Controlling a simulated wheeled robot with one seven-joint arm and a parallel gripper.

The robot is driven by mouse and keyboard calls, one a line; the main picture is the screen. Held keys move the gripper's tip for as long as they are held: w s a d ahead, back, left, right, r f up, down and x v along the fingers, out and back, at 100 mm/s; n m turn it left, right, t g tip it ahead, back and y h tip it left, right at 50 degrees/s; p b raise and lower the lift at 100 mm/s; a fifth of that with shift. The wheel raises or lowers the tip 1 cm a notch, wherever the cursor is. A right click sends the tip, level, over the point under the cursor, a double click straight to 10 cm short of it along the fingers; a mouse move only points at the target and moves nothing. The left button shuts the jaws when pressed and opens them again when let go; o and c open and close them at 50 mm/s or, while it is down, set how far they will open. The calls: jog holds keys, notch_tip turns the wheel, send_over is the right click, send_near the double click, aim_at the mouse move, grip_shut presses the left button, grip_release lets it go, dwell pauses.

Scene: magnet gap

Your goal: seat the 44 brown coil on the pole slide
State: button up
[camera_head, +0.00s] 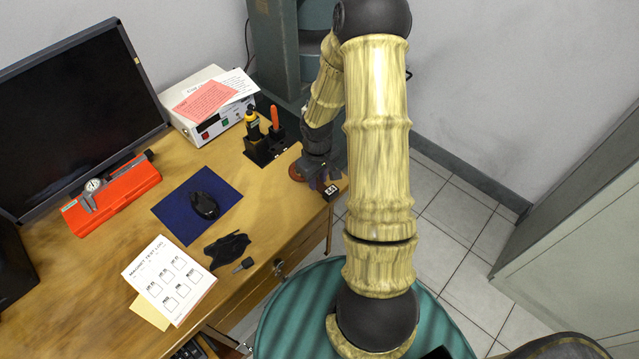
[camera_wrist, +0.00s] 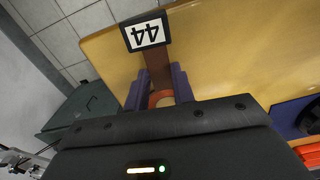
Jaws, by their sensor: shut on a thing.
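My gripper (camera_head: 322,182) is low at the desk's right edge in the head view. In the wrist view its two purple fingers (camera_wrist: 160,88) are closed on a brown bar (camera_wrist: 157,62) of the 44 brown coil. The bar ends in a white tag reading 44 (camera_wrist: 145,33), which also shows in the head view (camera_head: 331,192). The coil's orange-brown round part (camera_wrist: 161,99) shows between the fingers, mostly hidden by the gripper body; in the head view a brown edge (camera_head: 296,172) shows left of the gripper. I cannot make out the pole slide in either view.
The wooden desk (camera_head: 110,212) holds a power supply (camera_head: 205,125), a black tool holder (camera_head: 262,150) close left of my gripper, a mouse on a blue pad (camera_head: 172,208) and a test-log sheet (camera_head: 165,283). A grey-green frame (camera_head: 275,45) stands behind. Tiled floor (camera_head: 455,225) lies right.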

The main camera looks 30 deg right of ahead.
aim_at(318, 184)
jog(key=shift+r, duration=0.1)
notch_tip(318, 184, up, 10)
jog(key=p, duration=0.1)
jog(key=shift+p, duration=0.3)
dwell(0.6)
